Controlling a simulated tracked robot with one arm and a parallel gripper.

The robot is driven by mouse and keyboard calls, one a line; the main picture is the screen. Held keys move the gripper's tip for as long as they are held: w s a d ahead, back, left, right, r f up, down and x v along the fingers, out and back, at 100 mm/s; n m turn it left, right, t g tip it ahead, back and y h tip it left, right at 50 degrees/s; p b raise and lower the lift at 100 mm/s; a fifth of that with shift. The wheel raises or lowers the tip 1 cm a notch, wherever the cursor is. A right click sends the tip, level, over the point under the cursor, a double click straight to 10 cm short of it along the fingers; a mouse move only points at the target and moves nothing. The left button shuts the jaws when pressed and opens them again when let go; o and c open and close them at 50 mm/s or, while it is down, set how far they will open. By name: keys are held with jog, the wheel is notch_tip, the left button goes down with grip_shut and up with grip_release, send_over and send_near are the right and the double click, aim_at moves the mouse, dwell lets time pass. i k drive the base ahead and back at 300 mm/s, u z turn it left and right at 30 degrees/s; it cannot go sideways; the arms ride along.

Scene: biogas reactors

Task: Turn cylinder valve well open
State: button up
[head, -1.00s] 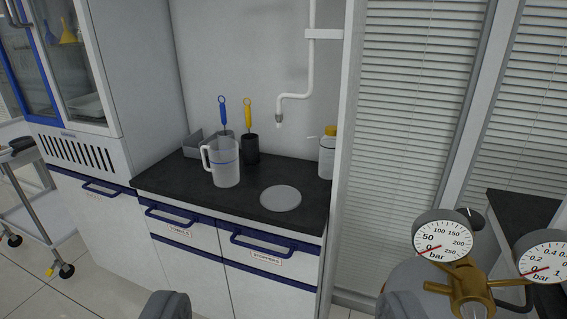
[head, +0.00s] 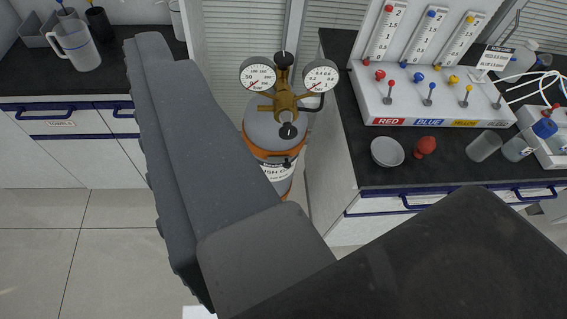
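The gas cylinder (head: 268,131) stands on the floor, grey on top with an orange band and a white label. A brass regulator (head: 285,103) sits on it with a left gauge (head: 258,74) and a right gauge (head: 320,76). One black knob (head: 284,60) shows behind the gauges and another black knob (head: 288,131) in front; I cannot tell which is the cylinder valve. A large grey part of mine (head: 200,150) crosses the view and hides the cylinder's lower left. Its tip is left of the regulator, apart from it in the picture. The fingertips cannot be made out clearly.
A dark-topped bench right of the cylinder holds a gas panel (head: 430,108), a white bowl (head: 387,152), a red object (head: 425,147) and a beaker (head: 484,146). A left bench holds a jug (head: 75,46). Open tiled floor (head: 85,235) lies at lower left.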

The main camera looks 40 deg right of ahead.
aim_at(285, 59)
jog(key=z, duration=0.7)
jog(key=k, duration=1.15)
jog(key=z, duration=0.6)
jog(key=i, duration=2.15)
jog(key=u, duration=0.6)
